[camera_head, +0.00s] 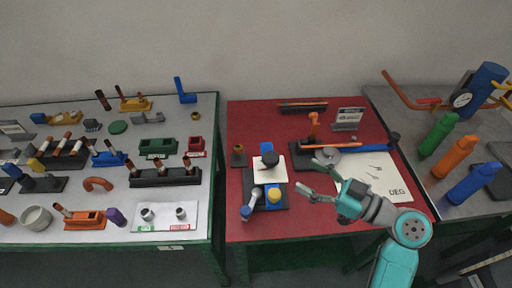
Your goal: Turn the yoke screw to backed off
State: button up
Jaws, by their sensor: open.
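My teal arm reaches in from the lower right over the red table (245,222). My gripper (310,176) is open and empty, its grey fingers pointing left. A gap shows between the fingers and this device. Behind my gripper an orange upright fitting (313,127) stands on a black base beside a grey disc. I cannot tell which part is the yoke screw or how far it is turned.
A blue-handled tool (362,148) and a white sheet marked DEG (398,189) lie near my gripper. Green, orange and blue bottles (458,158) stand on the right table. The left table (205,225) holds many small parts.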

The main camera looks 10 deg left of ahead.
aim_at(278, 161)
jog(key=x, duration=1.1)
jog(key=shift+s, duration=0.15)
jog(key=shift+c, duration=0.3)
jog(key=c, duration=1.1)
